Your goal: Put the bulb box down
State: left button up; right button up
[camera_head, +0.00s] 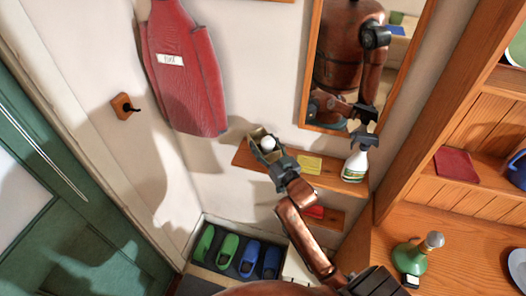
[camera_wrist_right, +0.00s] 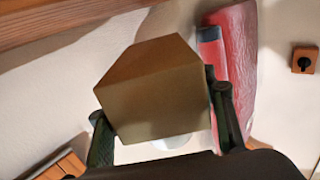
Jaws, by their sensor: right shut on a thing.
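The bulb box (camera_head: 257,136) is a small open tan carton with a white round bulb (camera_head: 267,144) showing in it. My right gripper (camera_head: 272,158) is shut on the box, at the left end of a narrow wooden wall shelf (camera_head: 240,158). I cannot tell whether the box touches the shelf. In the right wrist view the box (camera_wrist_right: 155,85) sits tilted between the two dark fingers of my right gripper (camera_wrist_right: 158,105). Part of the white bulb (camera_wrist_right: 172,141) shows below it. My left gripper is not in view.
A yellow card (camera_head: 310,164) and a white spray bottle (camera_head: 355,165) are on the shelf, right of the box. A mirror (camera_head: 345,60) hangs above. A red garment (camera_head: 185,75) hangs at left. Below are green and blue shoes (camera_head: 248,258) and a lower ledge (camera_head: 333,216).

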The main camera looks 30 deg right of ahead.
jog(key=shift+w+f, duration=0.2)
jog(key=shift+f, duration=0.05)
jog(key=shift+w+d+f+b, duration=0.1)
jog(key=shift+f+b, duration=0.1)
jog(key=shift+f, duration=0.7)
jog(key=shift+w+d+f+b, duration=0.1)
jog(key=shift+f+b, duration=0.05)
jog(key=shift+f, duration=0.75)
jog(key=shift+f, duration=0.15)
jog(key=o, duration=0.8)
jog(key=shift+o, duration=0.2)
jog(key=s, duration=1.2)
jog(key=shift+a+r, duration=0.2)
jog(key=shift+a, duration=0.25)
